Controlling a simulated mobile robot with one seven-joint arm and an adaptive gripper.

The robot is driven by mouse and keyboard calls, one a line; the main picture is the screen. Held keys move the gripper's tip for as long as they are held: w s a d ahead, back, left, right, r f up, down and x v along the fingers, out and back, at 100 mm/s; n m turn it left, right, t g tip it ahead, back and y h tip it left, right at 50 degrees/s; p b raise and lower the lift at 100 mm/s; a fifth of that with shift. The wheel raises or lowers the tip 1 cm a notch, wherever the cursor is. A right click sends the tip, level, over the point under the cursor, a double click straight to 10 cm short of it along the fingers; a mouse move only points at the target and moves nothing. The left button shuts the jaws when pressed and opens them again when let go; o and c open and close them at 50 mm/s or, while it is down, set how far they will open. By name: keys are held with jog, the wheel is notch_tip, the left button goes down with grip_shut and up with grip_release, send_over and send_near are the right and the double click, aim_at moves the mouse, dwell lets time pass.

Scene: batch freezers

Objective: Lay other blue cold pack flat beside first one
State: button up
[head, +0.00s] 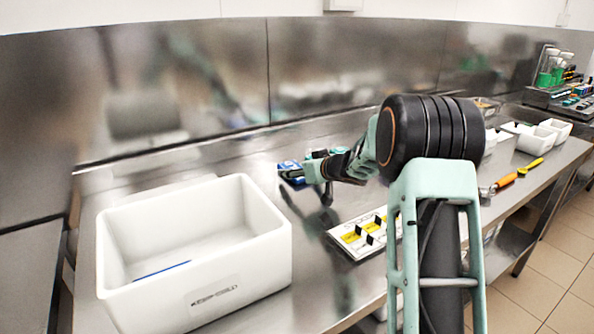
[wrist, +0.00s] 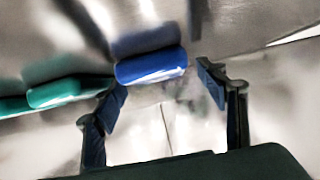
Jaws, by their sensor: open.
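A blue cold pack (wrist: 151,66) is in the wrist view, ahead of my gripper (wrist: 161,88) and between the lines of its two spread fingers. Its left end is close to the left finger; I cannot tell if they touch. In the head view a blue pack (head: 289,169) shows on the steel counter at my gripper (head: 307,172), partly hidden by it. My gripper is open and holds nothing. A thin blue strip (head: 162,270) lies inside the white bin (head: 264,205), mostly hidden by the front wall; it may be the other pack.
Green packs (wrist: 68,92) lie left of the blue one in the wrist view. A white board with yellow and black pieces (head: 343,241) lies on the counter (head: 310,285) right of the bin. An orange-handled tool (head: 503,182) and small white tubs (head: 536,140) are farther right. A steel wall (head: 330,65) stands behind.

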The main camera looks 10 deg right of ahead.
jog(key=p+v, duration=0.2)
jog(key=v, duration=0.8)
jog(key=shift+w+r, duration=0.1)
jog(key=shift+s+d+r, duration=0.15)
jog(key=shift+s+d, duration=0.05)
jog(key=shift+s, duration=0.4)
